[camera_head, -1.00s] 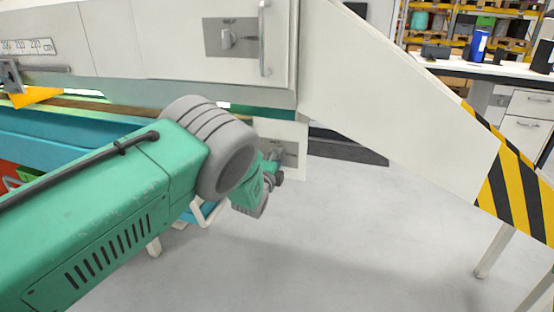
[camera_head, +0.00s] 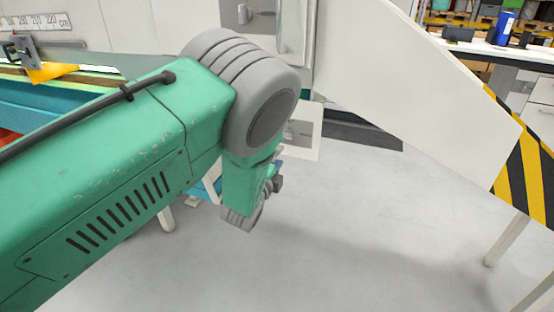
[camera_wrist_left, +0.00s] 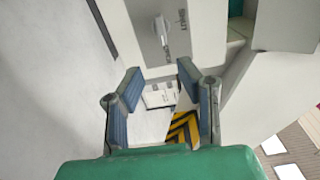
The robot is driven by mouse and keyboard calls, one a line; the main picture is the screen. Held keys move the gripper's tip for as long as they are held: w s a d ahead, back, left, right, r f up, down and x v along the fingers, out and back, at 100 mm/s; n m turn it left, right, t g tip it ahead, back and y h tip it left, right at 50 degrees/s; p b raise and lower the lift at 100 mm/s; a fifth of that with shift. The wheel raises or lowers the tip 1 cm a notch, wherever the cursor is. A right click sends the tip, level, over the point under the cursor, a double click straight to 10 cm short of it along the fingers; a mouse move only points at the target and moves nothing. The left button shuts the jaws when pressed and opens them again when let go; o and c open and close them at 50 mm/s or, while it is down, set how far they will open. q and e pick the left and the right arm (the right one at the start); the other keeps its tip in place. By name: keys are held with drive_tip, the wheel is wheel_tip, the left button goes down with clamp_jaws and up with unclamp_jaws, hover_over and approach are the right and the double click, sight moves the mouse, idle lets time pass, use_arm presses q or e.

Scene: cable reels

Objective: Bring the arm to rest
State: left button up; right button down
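My left arm (camera_head: 110,180) comes in from the left, green with a grey ribbed joint. Beyond the joint its far part bends down over the floor, beside the white machine; the fingers are not clearly seen there. In the left wrist view my left gripper (camera_wrist_left: 159,77) has its two blue-padded fingers spread apart with nothing between them. White machine panels and a yellow-black striped part show behind the gap. My right gripper is in neither view.
A white machine (camera_head: 400,75) with a sloping panel and a yellow-black striped edge (camera_head: 522,165) stands ahead and to the right. A blue can (camera_head: 505,27) is on a far bench. Grey floor (camera_head: 350,230) lies open below. A yellow piece (camera_head: 52,72) is at the left.

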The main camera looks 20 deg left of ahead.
use_arm(q)
drive_tip(key=shift+s, duration=0.25)
drive_tip(key=s+a+f+n+g+y+p, duration=0.1)
drive_tip(key=s+a+f+n+g+p, duration=0.2)
drive_tip(key=s, duration=0.4)
drive_tip(key=s+a+f+n+g+p, duration=0.2)
drive_tip(key=s+f+n+g, duration=0.25)
drive_tip(key=s, duration=0.35)
drive_tip(key=s+a+f+n+g+y+p, duration=0.1)
drive_tip(key=s+a+f+n+g+p, duration=0.2)
drive_tip(key=s, duration=0.4)
drive_tip(key=s+d+n+g+h+p, duration=0.1)
drive_tip(key=s+n+g+p, duration=0.2)
drive_tip(key=s, duration=2.1)
drive_tip(key=r+n+g, duration=0.1)
drive_tip(key=n+g, duration=0.3)
drive_tip(key=shift+d+p, duration=0.3)
drive_tip(key=shift+p, duration=0.05)
